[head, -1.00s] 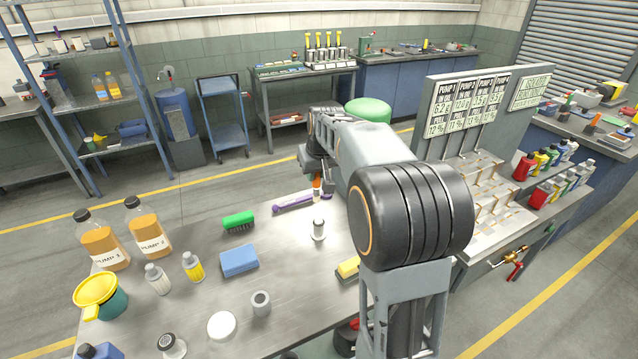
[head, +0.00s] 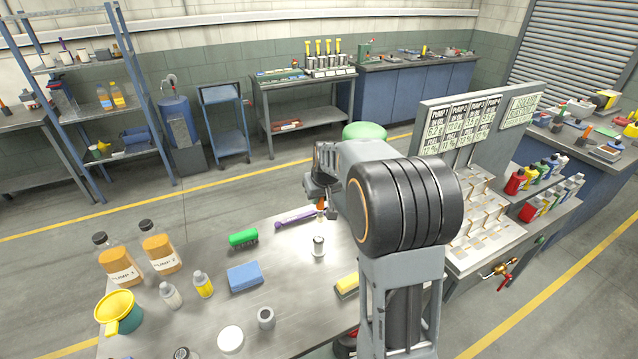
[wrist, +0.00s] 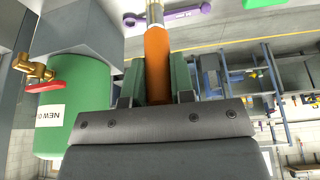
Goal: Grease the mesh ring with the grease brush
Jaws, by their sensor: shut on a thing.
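My gripper (head: 322,194) is over the far right part of the metal table (head: 200,250). In the wrist view its green-padded jaws (wrist: 155,85) are shut on the orange handle of the grease brush (wrist: 156,52), which has a brass-coloured collar. The brush tip is cut off by the top edge of that view. The brush (head: 320,208) shows as a small orange piece below the gripper in the head view. A short grey hollow cylinder (head: 265,318) and a small silver cylinder with a dark top (head: 318,247) stand on the table. I cannot tell which is the mesh ring.
A purple wrench (head: 297,216) lies close to the brush. The pump panel (head: 480,150) rises at right.

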